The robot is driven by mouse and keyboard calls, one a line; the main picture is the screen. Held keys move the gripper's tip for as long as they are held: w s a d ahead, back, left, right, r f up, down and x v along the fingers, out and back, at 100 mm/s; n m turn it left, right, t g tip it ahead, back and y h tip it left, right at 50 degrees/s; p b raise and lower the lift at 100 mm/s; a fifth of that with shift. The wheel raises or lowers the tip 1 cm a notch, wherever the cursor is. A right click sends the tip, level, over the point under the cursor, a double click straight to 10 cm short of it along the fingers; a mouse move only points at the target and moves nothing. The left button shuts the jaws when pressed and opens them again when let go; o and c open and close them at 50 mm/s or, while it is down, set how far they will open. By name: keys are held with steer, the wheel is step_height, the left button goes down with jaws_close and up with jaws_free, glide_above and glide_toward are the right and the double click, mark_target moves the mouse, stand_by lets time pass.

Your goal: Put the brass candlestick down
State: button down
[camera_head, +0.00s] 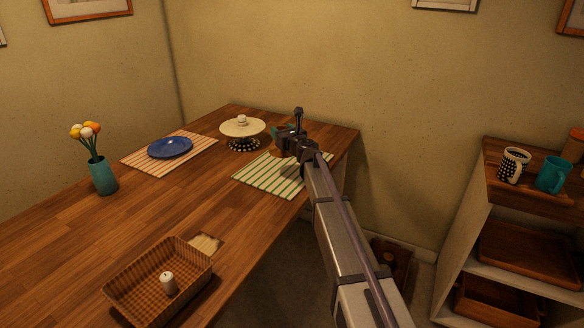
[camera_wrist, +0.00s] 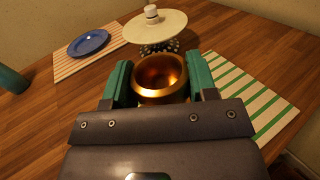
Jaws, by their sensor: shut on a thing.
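The brass candlestick (camera_wrist: 158,92) is between the two teal fingers of my gripper (camera_wrist: 160,76) in the wrist view, its round hollow cup facing the camera. My gripper is shut on it. In the head view my gripper (camera_head: 284,132) is over the far right part of the wooden table, by the green-striped placemat and right of the cake stand.
A cream cake stand (camera_head: 243,127) with a small candle on top stands close to my gripper. The green-striped placemat (camera_head: 270,180) looks bare. A blue plate (camera_head: 170,147), a flower vase (camera_head: 103,176) and a wicker basket (camera_head: 190,291) with a candle are farther left and nearer.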

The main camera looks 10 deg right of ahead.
steer(key=d+m+h, duration=0.2)
steer(key=d+h, duration=0.1)
steer(key=w+d+m+h, duration=0.1)
steer(key=shift+d+t+h, duration=0.3)
steer(key=shift+d+t, duration=0.05)
steer(key=shift+t, duration=0.05)
step_height(320, 180, down, 10)
steer(key=b, duration=1)
steer(key=shift+f, duration=0.25)
steer(key=shift+s+r, duration=0.1)
steer(key=shift+r, duration=0.2)
steer(key=shift+f, duration=0.1)
steer(key=c, duration=0.9)
jaws_free()
steer(key=shift+f, duration=0.1)
steer(key=o, duration=0.5)
